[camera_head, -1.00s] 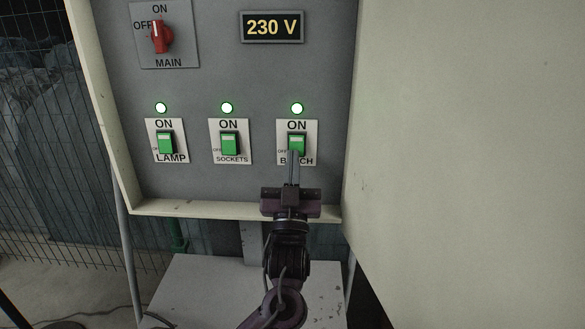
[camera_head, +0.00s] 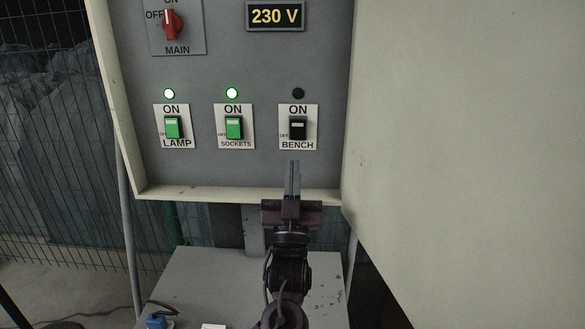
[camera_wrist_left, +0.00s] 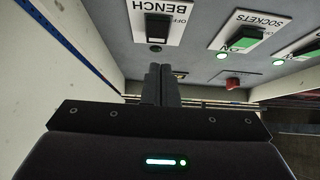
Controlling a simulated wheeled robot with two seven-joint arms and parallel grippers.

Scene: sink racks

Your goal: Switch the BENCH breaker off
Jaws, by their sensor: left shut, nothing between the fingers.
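The BENCH breaker (camera_head: 297,128) on the grey panel is black, and the lamp (camera_head: 298,93) above it is dark. In the left wrist view the BENCH breaker (camera_wrist_left: 157,28) shows black at the top, upside down. My left gripper (camera_head: 292,163) is shut and empty, just below the BENCH label and apart from the breaker. Its closed fingers (camera_wrist_left: 160,75) also show in the left wrist view. My right gripper is not in view.
The LAMP breaker (camera_head: 173,127) and the SOCKETS breaker (camera_head: 234,128) are green with lit lamps. The red MAIN switch (camera_head: 171,25) and a 230 V display (camera_head: 275,16) are above. A cream cabinet door (camera_head: 460,130) stands close on the right.

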